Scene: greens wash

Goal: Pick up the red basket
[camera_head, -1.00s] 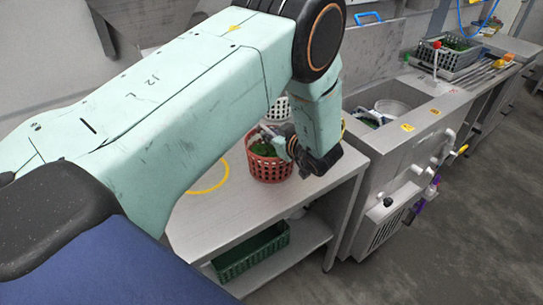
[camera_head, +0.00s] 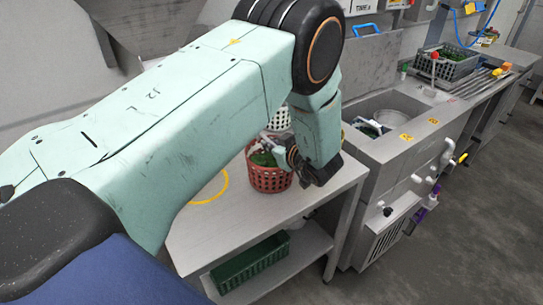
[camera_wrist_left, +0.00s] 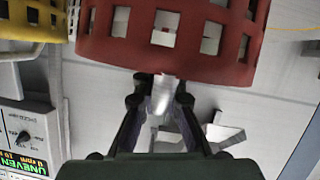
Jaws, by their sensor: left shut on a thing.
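The red basket (camera_head: 270,181) is a round, slotted basket with green leaves (camera_head: 263,159) in it. It is at the metal table's right part in the head view; I cannot tell whether its base touches the top. My left gripper (camera_head: 287,153) reaches it from the right and is shut on its rim side. In the left wrist view, the red basket (camera_wrist_left: 170,40) fills the top middle, and the gripper's dark fingers (camera_wrist_left: 160,92) meet at its edge. My left arm hides part of the table. My right gripper is not in view.
A white basket (camera_head: 281,117) stands just behind. A yellow ring (camera_head: 212,190) marks the metal table (camera_head: 225,222). A green crate (camera_head: 250,262) sits on the shelf below. A sink (camera_head: 385,115) adjoins on the right, with a grey crate (camera_head: 450,66) beyond. A yellow slotted thing (camera_wrist_left: 35,20) shows in the wrist view.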

